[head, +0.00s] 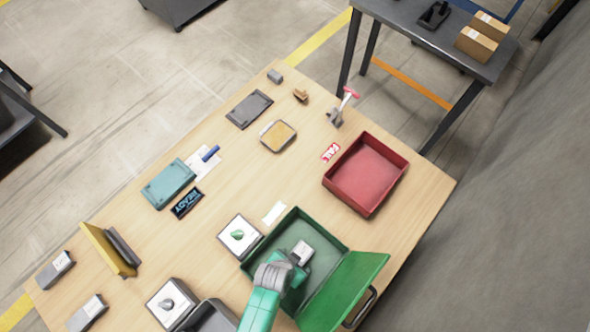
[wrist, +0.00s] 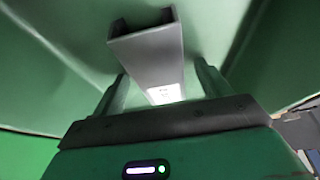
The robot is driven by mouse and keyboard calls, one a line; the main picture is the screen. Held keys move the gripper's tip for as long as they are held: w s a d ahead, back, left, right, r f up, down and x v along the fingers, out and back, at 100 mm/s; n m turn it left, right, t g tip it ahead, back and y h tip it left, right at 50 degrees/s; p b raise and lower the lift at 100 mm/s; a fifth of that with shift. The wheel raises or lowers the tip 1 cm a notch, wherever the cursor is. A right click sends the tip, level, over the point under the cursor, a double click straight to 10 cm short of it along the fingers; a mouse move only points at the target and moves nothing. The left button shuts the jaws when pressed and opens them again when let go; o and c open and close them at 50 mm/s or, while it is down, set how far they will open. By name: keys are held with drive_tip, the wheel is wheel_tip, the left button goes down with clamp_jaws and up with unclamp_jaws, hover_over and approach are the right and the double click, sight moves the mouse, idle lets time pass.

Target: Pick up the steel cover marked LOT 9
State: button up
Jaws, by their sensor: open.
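A grey steel cover (wrist: 148,58), a channel-shaped piece with a small bright label, shows in the wrist view against green walls. The label's print is washed out, so I cannot read a lot mark. My gripper (wrist: 160,72) is open, with one finger on each side of the cover; I cannot tell whether either touches it. In the head view my gripper (head: 294,262) is inside the green bin (head: 262,240), at a pale labelled piece (head: 303,250). Two more grey covers with white labels, one (head: 56,269) behind the other (head: 87,313), lie at the table's left end; their labels are unreadable.
The green bin's raised flap (head: 345,290) stands to the right of my arm. A red bin (head: 366,172) is farther back. The table's middle is mostly clear.

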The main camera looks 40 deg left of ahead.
drive_tip(key=c, duration=1.3)
wheel_tip(320, 180, up, 10)
drive_tip(key=p, duration=0.3)
drive_tip(key=shift+r, duration=0.1)
